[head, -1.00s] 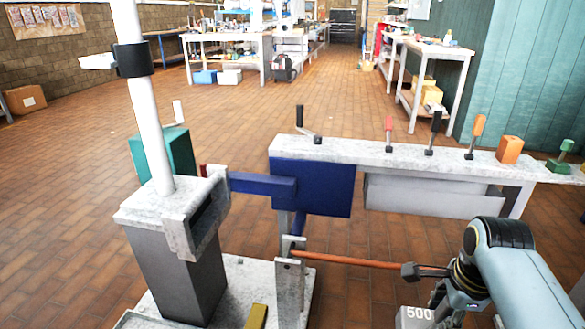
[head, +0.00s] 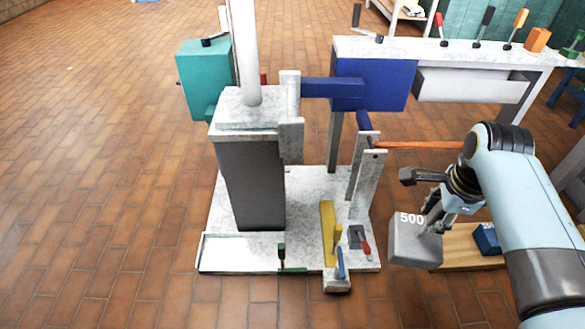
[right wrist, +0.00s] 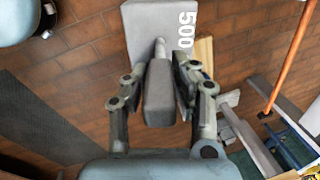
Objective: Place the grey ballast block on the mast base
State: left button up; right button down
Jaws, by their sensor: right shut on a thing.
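The grey ballast block (head: 414,243), marked 500, hangs from my right gripper (head: 442,212) at the right of the head view. In the right wrist view the gripper (right wrist: 158,82) is shut on the block's handle, and the block (right wrist: 150,28) is beyond the fingers. The mast base (head: 300,205) is a light grey plate on the floor, left of the block and apart from it. It carries a dark grey column (head: 250,185) with a white mast (head: 244,50). My left gripper is not in view.
A yellow bar (head: 328,232) and several small clamps stand near the base's front right. An orange rod (head: 420,144) runs from a bracket towards my right arm. A wooden board (head: 462,247) with a blue block (head: 487,239) lies right of the ballast. A workbench (head: 450,52) stands behind.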

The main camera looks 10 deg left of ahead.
aim_at(222, 254)
jog(key=j+z, duration=0.15)
jog(key=j, duration=0.4)
jog(key=j+z, duration=0.1)
jog(key=j, duration=0.45)
jog(key=k+j+z, duration=0.15)
jog(key=j, duration=0.4)
jog(key=j+z, duration=0.1)
jog(key=j, duration=0.45)
jog(key=k+j+z, duration=0.15)
jog(key=j, duration=0.35)
